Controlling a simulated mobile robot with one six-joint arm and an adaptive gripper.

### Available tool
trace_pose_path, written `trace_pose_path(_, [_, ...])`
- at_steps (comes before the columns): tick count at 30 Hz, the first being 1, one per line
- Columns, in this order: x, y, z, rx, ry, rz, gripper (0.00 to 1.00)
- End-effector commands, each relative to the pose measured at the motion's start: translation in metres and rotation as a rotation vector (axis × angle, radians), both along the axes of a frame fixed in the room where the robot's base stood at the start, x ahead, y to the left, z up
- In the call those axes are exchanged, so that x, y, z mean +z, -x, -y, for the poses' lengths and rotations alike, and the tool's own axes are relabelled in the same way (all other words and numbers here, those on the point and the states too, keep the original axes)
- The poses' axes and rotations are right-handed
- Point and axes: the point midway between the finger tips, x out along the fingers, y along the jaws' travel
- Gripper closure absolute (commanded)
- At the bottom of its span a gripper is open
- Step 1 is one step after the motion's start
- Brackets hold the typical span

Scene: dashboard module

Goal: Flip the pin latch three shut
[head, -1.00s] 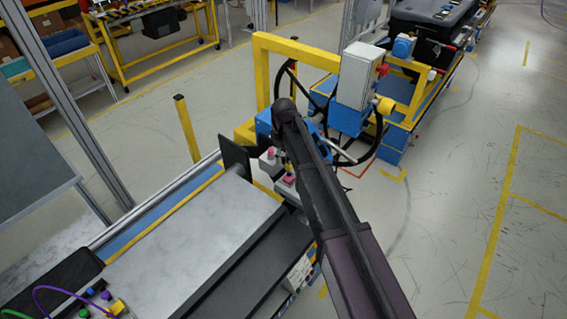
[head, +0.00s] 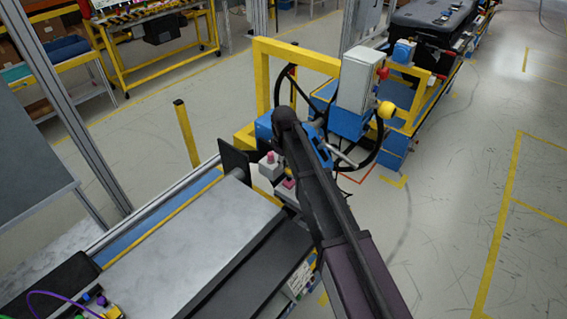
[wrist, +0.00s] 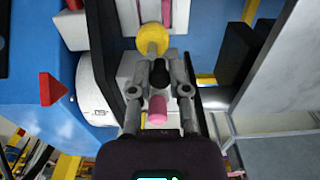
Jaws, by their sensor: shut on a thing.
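In the wrist view, my gripper (wrist: 158,68) is shut on a small dark part between its grey fingers, which looks like a piece of a pin latch (wrist: 160,74). A yellow round knob (wrist: 152,38) is just beyond the fingertips. A pink peg (wrist: 157,108) shows between the fingers, nearer my palm. Other pink-tipped white latch blocks show at the top, one of them at the right (wrist: 167,10). In the head view, latch blocks with pink tops (head: 268,158) sit beside my dark arm, which hides my gripper. I cannot tell which latch is number three, or its exact angle.
A black upright plate (head: 235,158) stands close left of the latches, at the end of a grey-topped bench (head: 190,250). A blue and yellow machine with a black handwheel (head: 375,145) stands behind. The floor at right (head: 455,200) is open.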

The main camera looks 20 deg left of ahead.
Motion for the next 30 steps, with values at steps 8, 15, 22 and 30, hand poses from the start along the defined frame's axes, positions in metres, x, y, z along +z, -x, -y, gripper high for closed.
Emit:
trace_pose_path(8, [0.0, 0.001, -0.001, -0.016, 0.001, -0.001, 1.0])
trace_pose_path(15, [0.0, 0.003, -0.005, -0.096, 0.001, -0.001, 1.0])
trace_pose_path(22, [0.0, 0.007, -0.013, -0.251, 0.0, -0.002, 1.0])
trace_pose_path(30, [0.0, 0.009, -0.026, -0.484, 0.001, -0.003, 1.0])
